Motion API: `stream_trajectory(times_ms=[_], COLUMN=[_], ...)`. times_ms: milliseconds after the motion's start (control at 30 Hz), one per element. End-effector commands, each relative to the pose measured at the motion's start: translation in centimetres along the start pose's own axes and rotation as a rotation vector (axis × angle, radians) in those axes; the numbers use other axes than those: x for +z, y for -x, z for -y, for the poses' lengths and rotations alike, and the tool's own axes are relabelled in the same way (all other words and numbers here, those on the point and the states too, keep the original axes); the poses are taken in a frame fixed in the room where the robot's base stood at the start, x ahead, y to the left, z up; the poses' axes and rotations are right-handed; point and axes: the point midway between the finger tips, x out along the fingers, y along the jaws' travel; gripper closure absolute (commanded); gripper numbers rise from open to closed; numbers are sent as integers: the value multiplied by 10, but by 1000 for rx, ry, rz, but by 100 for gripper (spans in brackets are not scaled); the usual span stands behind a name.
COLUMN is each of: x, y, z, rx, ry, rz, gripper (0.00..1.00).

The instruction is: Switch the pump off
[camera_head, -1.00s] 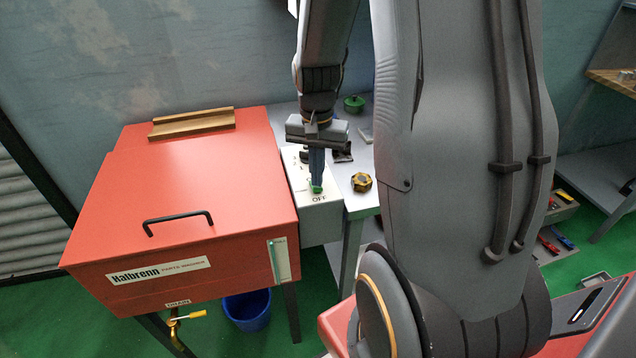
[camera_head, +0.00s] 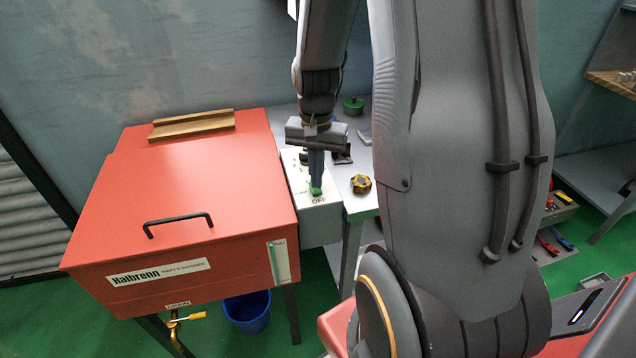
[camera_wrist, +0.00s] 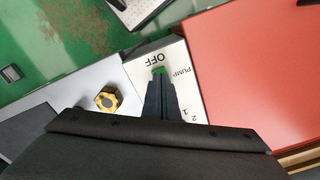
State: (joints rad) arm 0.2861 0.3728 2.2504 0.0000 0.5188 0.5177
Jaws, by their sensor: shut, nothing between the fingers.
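The pump control box (camera_head: 318,220) is pale, with "OFF" printed at its front edge, and stands at the right side of the red parts washer. In the wrist view the box (camera_wrist: 185,92) also shows the words "PUMP" and "OFF". A green switch part (camera_head: 316,191) shows at the fingertips, beside the "OFF" label; it also shows in the wrist view (camera_wrist: 158,70). My gripper (camera_head: 316,184) is shut, pointing down with its tips at the green part. Whether they touch it is hard to tell. The fingers hide part of the switch.
The red washer lid (camera_head: 200,185) with a black handle (camera_head: 178,222) is closed at left. A green lidded item (camera_head: 353,106) stands farther back. A blue bucket (camera_head: 247,311) is on the floor.

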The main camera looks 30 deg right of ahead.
Motion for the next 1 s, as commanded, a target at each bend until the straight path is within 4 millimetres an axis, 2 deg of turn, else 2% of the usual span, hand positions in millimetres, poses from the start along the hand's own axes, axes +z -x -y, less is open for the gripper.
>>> stream_trajectory(times_ms=[100,733,1000], x=[0,0,0], y=[12,57,61], z=[0,0,0], rx=[-1,0,0], ry=[0,1,0], rz=[-1,0,0], gripper=[100,100,100])
